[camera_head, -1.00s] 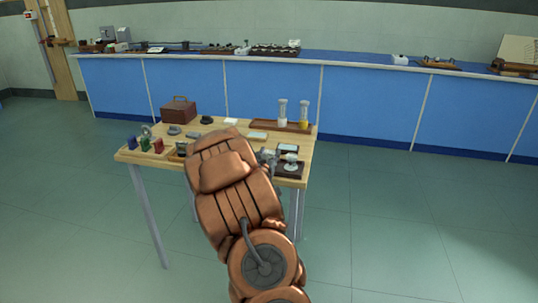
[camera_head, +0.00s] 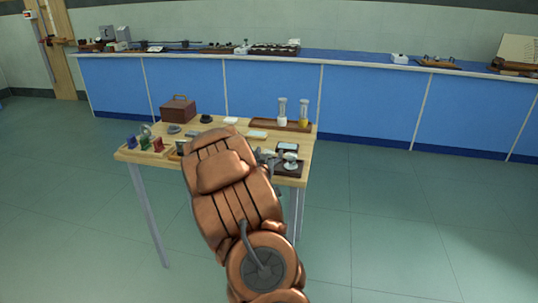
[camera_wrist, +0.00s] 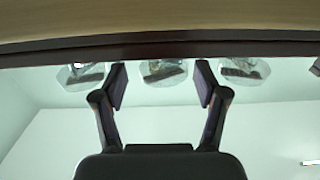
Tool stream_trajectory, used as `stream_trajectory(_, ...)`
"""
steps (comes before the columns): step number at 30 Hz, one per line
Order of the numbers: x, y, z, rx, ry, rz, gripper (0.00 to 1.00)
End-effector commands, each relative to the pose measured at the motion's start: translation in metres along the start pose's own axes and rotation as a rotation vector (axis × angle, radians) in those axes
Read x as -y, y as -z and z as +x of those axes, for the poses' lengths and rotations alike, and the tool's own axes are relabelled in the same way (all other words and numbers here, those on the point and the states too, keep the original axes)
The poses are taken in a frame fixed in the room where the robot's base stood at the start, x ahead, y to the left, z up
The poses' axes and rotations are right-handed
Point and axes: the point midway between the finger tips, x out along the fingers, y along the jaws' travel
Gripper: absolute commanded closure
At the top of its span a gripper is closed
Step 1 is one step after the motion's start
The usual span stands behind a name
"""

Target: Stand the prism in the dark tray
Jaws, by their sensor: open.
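In the wrist view my gripper (camera_wrist: 161,85) is open, its two fingers spread with nothing gripped between them. Three pale, clear faceted pieces (camera_wrist: 163,70) show in a row beyond the fingers, beneath a dark strip (camera_wrist: 160,50); I cannot tell which, if any, is the prism. In the head view my arm covers the middle of the wooden table, and the gripper's end shows only partly near the table's right side. A dark tray-like base (camera_head: 289,172) with a small white piece (camera_head: 290,160) sits at the front right corner, close to the gripper.
A wooden rack (camera_head: 138,154) with coloured blocks stands front left. A brown case (camera_head: 178,108) is at the back left. A brown board (camera_head: 262,124) holds two cylinders at the back right. A long blue bench (camera_head: 270,95) runs behind; the floor right of the table is clear.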

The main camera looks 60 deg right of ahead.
Motion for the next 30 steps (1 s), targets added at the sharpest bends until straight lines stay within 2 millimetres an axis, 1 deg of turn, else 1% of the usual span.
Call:
stream_trajectory(12,0.001,-0.003,-0.061,0.002,0.003,0.0,0.28)
stream_trajectory(17,0.002,-0.002,-0.081,-0.003,0.005,0.001,0.28)
stream_trajectory(20,0.002,-0.004,-0.08,-0.004,0.003,0.0,0.28)
stream_trajectory(30,0.003,-0.004,-0.087,-0.005,0.003,-0.003,0.28)
